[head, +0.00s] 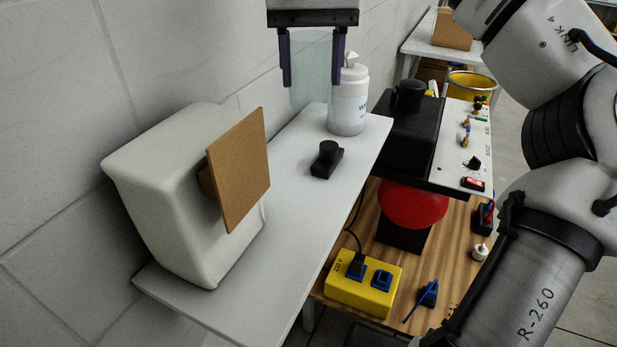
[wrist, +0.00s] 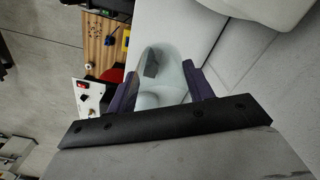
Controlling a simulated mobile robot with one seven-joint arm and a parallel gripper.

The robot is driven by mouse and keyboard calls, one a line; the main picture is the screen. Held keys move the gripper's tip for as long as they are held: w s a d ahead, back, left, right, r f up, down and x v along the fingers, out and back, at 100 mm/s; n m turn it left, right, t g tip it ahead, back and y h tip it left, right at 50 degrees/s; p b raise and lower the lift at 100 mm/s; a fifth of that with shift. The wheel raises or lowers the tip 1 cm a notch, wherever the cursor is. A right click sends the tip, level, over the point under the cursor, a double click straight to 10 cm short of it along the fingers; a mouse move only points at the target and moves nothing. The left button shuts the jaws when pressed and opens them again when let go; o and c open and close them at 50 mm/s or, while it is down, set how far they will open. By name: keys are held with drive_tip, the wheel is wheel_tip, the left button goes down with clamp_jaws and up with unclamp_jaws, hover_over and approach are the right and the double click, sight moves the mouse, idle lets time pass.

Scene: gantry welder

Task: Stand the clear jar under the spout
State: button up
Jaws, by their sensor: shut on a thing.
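The clear jar (head: 309,62) is a pale, see-through vessel between the two dark fingers of my gripper (head: 311,84). My gripper is shut on it and holds it upright near the top of the head view. The jar (wrist: 160,70) also shows between the fingers in the wrist view. A white pump bottle (head: 347,104) with a short spout (head: 351,60) on top stands on the white shelf, just right of the jar in the head view. I cannot tell the gap between jar and bottle.
A rounded cream box (head: 165,195) with a brown board (head: 241,170) on its side stands on the white shelf (head: 282,205). A small black knobbed part (head: 327,160) lies on the shelf. A yellow socket box (head: 364,284) sits on the lower wooden bench. A wall runs along the left.

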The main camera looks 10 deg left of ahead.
wheel_tip(320, 180, down, 17)
drive_tip(key=shift+f, duration=0.1)
idle(0.3)
drive_tip(key=shift+f, duration=0.1)
drive_tip(key=o, duration=1)
